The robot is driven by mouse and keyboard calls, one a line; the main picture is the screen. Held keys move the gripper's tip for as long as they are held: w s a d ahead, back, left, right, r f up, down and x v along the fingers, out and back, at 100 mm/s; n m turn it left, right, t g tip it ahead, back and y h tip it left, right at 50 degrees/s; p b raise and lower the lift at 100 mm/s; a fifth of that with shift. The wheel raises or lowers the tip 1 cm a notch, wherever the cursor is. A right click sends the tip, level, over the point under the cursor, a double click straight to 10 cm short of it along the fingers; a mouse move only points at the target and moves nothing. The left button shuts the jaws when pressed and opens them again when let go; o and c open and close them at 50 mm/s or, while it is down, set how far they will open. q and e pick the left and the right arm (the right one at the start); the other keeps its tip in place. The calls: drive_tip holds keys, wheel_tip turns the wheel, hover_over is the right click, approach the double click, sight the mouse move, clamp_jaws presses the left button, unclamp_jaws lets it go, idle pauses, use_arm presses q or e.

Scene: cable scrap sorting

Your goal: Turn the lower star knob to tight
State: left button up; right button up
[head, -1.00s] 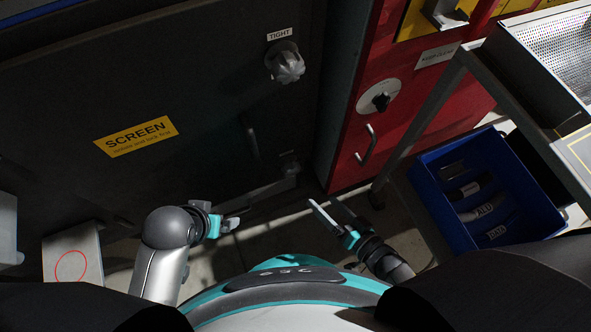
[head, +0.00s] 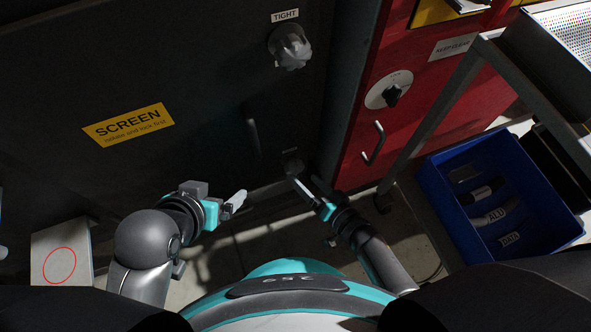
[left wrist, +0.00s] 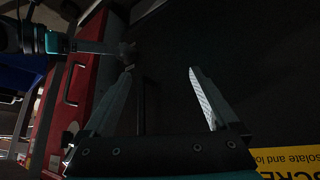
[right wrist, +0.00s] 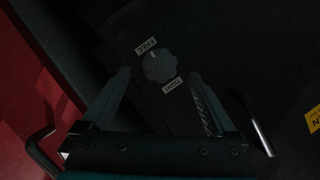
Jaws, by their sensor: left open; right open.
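The lower star knob (right wrist: 160,67) is dark grey and lobed, on the dark panel. In the right wrist view it lies ahead of and between my right fingertips, with FREE and TIGHT labels on opposite sides. A pale mark on it faces FREE. In the head view the lower knob (head: 292,164) is dim and partly hidden by my right gripper (head: 302,184). My right gripper is open; contact with the knob cannot be made out. My left gripper (head: 234,202) is open and empty, lower left of the knob in the head view.
The upper star knob (head: 290,47) sits below a TIGHT label. A door handle (head: 253,136) is left of the lower knob. A red cabinet (head: 362,140) with a handle, a blue bin (head: 440,208) and a grey-framed table (head: 462,85) stand right.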

sight(297, 172)
drive_tip(key=shift+b+x, duration=0.45)
drive_tip(key=shift+x, duration=0.45)
drive_tip(key=shift+b+x, duration=0.4)
drive_tip(key=shift+x, duration=0.35)
drive_tip(key=shift+w+a+f+b, duration=0.2)
drive_tip(key=shift+w+a+b, duration=0.2)
drive_tip(key=shift+w, duration=0.2)
use_arm(q)
drive_tip(key=w+d+t+h, duration=0.3)
drive_tip(key=d+t, duration=0.2)
drive_tip(key=d, duration=0.1)
drive_tip(key=shift+w+r, duration=0.2)
drive_tip(key=shift+r, duration=0.25)
use_arm(e)
drive_tip(key=shift+w+a+f, duration=0.1)
drive_tip(key=shift+w+a, duration=0.1)
drive_tip(key=shift+w, duration=0.15)
use_arm(q)
drive_tip(key=shift+d, duration=0.1)
use_arm(e)
drive_tip(key=shift+c, duration=0.3)
drive_tip(key=c, duration=1.3)
